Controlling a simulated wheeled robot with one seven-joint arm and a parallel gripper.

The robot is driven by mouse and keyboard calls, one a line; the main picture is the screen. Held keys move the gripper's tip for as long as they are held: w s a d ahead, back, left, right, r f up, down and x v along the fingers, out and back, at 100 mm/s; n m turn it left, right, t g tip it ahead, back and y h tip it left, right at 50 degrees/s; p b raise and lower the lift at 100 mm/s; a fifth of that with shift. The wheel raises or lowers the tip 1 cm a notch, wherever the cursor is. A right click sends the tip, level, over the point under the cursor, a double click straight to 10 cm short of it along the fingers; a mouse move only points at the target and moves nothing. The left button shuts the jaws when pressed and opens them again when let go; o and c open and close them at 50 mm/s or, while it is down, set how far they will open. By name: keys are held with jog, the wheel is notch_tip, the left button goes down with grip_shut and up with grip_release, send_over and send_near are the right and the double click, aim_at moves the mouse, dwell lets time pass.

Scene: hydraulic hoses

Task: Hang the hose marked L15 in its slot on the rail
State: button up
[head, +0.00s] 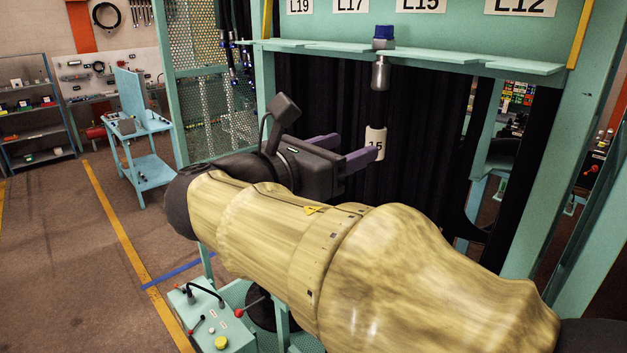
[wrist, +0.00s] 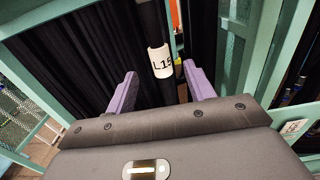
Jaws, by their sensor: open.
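The hose marked L15 (head: 375,143) hangs upright, a dark hose with a white label. Its silver fitting (head: 380,74) is just under the green rail (head: 440,58), and its blue collar (head: 383,37) shows above the rail. The collar lies near the L15 sign (head: 421,5), towards L17; how fully it sits in the slot is hard to tell. My gripper (head: 350,148) is open at label height. In the wrist view the hose label (wrist: 161,62) shows between the two purple fingers (wrist: 161,80), near their tips, with space on both sides.
Signs L19 (head: 299,5), L17 (head: 350,5) and L12 (head: 520,5) are on the panel above the rail. A dark curtain hangs behind. Other hoses with blue fittings (head: 232,60) hang at the left by the perforated panel (head: 200,100). Green posts (head: 570,140) frame the right side.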

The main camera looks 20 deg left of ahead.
jog(key=b+v, duration=0.2)
jog(key=v, duration=0.7)
jog(key=shift+s+b, duration=0.3)
jog(key=shift+s, duration=0.1)
jog(key=shift+w+a, duration=0.1)
